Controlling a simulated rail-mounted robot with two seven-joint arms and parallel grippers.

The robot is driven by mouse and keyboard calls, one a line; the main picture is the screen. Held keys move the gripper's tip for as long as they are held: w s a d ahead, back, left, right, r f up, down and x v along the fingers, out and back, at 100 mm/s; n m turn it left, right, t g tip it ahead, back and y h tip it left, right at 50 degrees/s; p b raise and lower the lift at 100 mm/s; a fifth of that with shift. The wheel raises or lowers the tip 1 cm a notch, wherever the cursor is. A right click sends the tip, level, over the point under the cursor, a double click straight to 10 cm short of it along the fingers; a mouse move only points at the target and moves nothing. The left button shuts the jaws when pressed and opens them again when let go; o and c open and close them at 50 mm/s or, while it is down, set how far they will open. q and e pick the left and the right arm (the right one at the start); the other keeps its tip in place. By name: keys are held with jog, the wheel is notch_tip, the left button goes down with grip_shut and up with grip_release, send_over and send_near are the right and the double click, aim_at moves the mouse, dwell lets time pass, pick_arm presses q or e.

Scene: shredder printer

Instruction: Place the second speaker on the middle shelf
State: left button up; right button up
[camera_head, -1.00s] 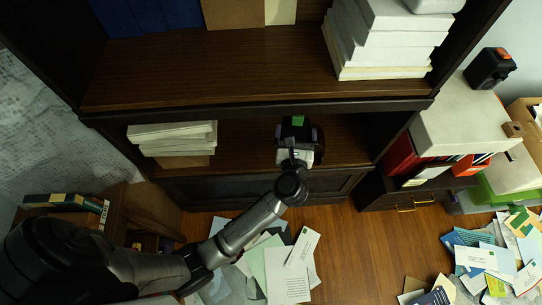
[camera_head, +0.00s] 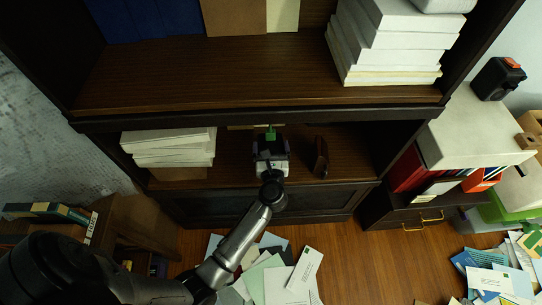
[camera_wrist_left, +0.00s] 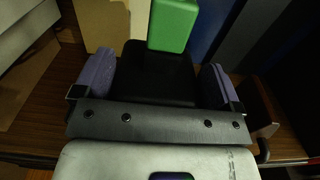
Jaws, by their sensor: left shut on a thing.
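My left gripper (camera_head: 270,150) reaches into the middle shelf (camera_head: 222,160) of the dark wooden cabinet. It is shut on a black boxy thing, which I take as the second speaker (camera_wrist_left: 155,72), between its purple finger pads in the left wrist view. A green block (camera_wrist_left: 172,24) shows just beyond the black part; I cannot tell whether it belongs to it. The green also shows at the gripper's front in the head view (camera_head: 270,132). A dark brown upright object, likely the other speaker (camera_head: 320,157), stands on this shelf to the right, apart from the gripper. The underside of the held thing is hidden.
A paper stack (camera_head: 168,145) lies on the shelf's left. The upper shelf board (camera_head: 230,72) overhangs the gripper, with a tall paper stack (camera_head: 390,45) at its right. Bare shelf shows right of the brown object. Papers (camera_head: 265,270) litter the floor.

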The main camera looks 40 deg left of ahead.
pick_arm(q)
jog(key=shift+f+b, duration=0.5)
jog(key=shift+f, duration=0.9)
pick_arm(e)
jog(key=shift+d+f, duration=0.1)
jog(key=shift+f, duration=0.7)
pick_arm(q)
jog(key=shift+f, duration=0.1)
pick_arm(e)
jog(key=shift+f, duration=0.15)
pick_arm(q)
jog(key=shift+f, duration=0.15)
jog(key=o, duration=1.4)
jog(key=v, duration=0.2)
jog(key=p+v, duration=0.1)
jog(key=v, duration=0.4)
jog(key=shift+s+d+r, duration=0.15)
jog(key=shift+d+r, duration=0.05)
jog(key=shift+r, duration=0.1)
pick_arm(e)
jog(key=shift+r, duration=0.9)
